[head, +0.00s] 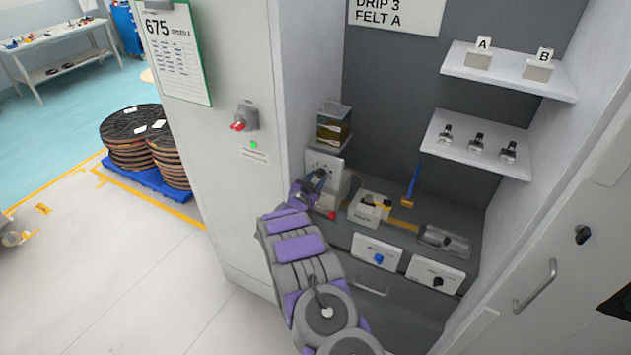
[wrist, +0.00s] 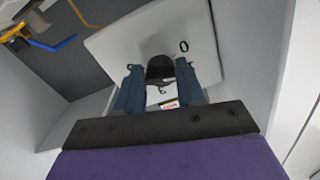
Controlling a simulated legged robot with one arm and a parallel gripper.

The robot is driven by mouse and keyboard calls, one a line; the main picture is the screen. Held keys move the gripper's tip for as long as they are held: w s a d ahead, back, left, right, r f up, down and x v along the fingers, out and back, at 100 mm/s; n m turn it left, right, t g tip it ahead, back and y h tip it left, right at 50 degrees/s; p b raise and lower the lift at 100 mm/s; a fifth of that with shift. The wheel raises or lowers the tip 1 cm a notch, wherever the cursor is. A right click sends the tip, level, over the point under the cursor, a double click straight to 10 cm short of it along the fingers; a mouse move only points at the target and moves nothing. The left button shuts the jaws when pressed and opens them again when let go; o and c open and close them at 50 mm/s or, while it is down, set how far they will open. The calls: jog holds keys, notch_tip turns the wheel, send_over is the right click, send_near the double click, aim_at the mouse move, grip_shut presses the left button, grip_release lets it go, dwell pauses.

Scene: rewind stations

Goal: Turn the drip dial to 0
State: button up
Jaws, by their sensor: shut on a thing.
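The drip dial is a dark round knob (wrist: 160,67) on a white plate (wrist: 118,50) in the wrist view. A "0" is printed on the plate, above and right of the knob. Other marks below the knob are partly covered, and I cannot read where the knob points. My gripper (wrist: 160,82) has its two blue-grey fingers on either side of the knob, shut on it. In the head view, my gripper (head: 314,181) is at the front of the white dial unit (head: 323,161) and hides the knob. A reservoir of amber liquid (head: 334,125) stands on top of that unit.
Right of the unit are a beige device (head: 368,208), a blue-handled tool (head: 412,185) and a clear-covered part (head: 443,240). Below are panels with a blue knob (head: 378,259) and a black knob (head: 437,281). Cabinet walls enclose the bay on both sides; a red switch (head: 238,126) is on the left.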

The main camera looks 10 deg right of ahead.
jog(key=shift+r, duration=0.1)
jog(key=o, duration=1)
jog(key=v, duration=1.7)
jog(key=shift+a, duration=0.25)
